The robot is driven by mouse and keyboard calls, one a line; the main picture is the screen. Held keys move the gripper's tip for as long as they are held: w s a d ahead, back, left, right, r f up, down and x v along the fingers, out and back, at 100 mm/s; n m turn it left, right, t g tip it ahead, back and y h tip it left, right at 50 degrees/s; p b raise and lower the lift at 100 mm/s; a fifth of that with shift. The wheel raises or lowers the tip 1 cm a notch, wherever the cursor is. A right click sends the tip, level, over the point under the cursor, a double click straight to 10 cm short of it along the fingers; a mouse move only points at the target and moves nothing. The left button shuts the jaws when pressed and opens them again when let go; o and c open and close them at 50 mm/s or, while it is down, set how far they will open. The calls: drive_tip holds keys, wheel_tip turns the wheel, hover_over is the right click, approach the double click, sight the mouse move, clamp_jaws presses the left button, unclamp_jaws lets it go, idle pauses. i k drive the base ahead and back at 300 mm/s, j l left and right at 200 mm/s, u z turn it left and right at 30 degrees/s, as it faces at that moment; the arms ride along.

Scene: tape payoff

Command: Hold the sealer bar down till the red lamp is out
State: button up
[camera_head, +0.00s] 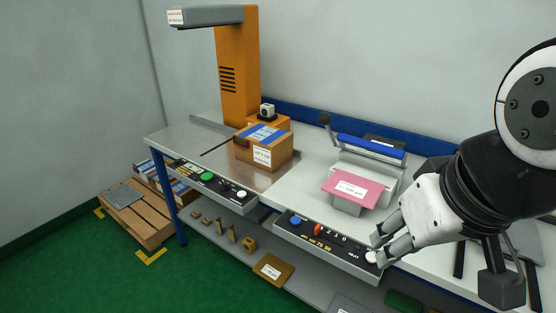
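The sealer (372,178) stands on the right part of the bench, with a blue bar (370,145) across its top and a lever with a dark knob (325,119) at its left. A pink pouch (352,188) with a white label lies at its front. Below is a control panel (335,256) with a blue button (296,220), a small red part (318,228) and a white knob (371,257) near the word HEAT. I cannot tell whether the red part is a lamp or lit. My gripper (379,247) is at the white knob, fingers apart; contact is unclear.
A taped carton (264,148) sits on the bench beside an orange column (238,70) with an overhanging grey head. A second panel (210,185) has a green button. Small parts lie on the lower shelf. A wooden pallet (137,215) stands at the left on green floor.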

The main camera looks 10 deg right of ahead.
sight(324, 118)
drive_tip(key=l+z, duration=0.15)
drive_tip(key=z, duration=0.25)
drive_tip(key=i+j+z, duration=0.2)
drive_tip(key=z, duration=0.2)
drive_tip(key=i+j+z, duration=0.1)
drive_tip(key=j+z, duration=0.3)
drive_tip(key=i+j+z, duration=0.1)
drive_tip(key=j+z, duration=0.35)
